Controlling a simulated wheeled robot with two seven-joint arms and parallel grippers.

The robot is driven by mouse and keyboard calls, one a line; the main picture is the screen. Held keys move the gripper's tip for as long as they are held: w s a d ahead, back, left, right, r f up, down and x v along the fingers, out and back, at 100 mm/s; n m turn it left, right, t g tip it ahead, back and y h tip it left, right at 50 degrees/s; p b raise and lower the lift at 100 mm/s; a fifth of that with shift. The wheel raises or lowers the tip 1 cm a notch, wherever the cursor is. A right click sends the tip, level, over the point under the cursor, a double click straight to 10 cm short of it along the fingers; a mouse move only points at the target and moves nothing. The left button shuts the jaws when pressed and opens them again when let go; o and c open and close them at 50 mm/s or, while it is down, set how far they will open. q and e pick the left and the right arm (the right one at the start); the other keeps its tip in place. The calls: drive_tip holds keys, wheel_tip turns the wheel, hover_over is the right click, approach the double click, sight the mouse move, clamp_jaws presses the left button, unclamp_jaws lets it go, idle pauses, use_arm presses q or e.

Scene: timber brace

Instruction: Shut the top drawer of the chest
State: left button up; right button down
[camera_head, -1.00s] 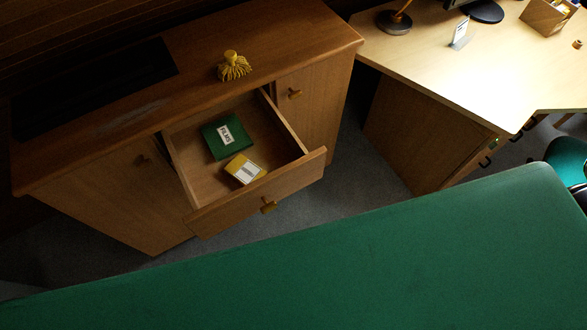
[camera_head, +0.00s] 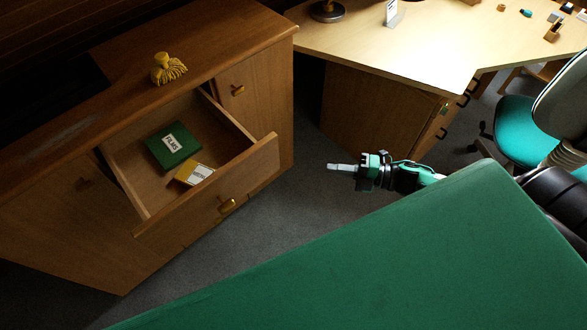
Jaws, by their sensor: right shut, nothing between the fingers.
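The wooden chest (camera_head: 262,100) stands at the left with its top drawer (camera_head: 195,215) pulled well out. The drawer front has a brass-coloured knob (camera_head: 227,206). Inside lie a green box labelled FILMS (camera_head: 160,155) and a yellow and white box (camera_head: 195,174). My right gripper (camera_head: 332,167) is shut and empty. It points left over the floor, to the right of the drawer front and apart from it. My left gripper is not in view.
A yellow tasselled object (camera_head: 168,68) sits on the chest top. A pale desk (camera_head: 400,55) stands at the back right, with a teal office chair (camera_head: 520,130) beside it. Grey carpet (camera_head: 300,205) lies clear between chest and desk. My green body part fills the lower foreground.

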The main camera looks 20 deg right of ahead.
wheel_tip(320, 180, up, 3)
drive_tip(key=s+a+n+g+y, duration=0.2)
drive_tip(key=n, duration=0.1)
drive_tip(key=p, duration=0.2)
approach(271, 161)
drive_tip(key=a, duration=0.5)
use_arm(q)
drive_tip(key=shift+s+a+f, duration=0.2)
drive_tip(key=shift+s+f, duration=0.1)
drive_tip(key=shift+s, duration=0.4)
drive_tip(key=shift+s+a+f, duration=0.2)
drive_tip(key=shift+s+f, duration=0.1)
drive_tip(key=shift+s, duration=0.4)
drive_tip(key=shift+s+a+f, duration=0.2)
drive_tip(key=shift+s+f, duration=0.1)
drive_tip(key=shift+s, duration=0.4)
use_arm(e)
drive_tip(key=shift+w+a, duration=0.15)
drive_tip(key=shift+w, duration=1.05)
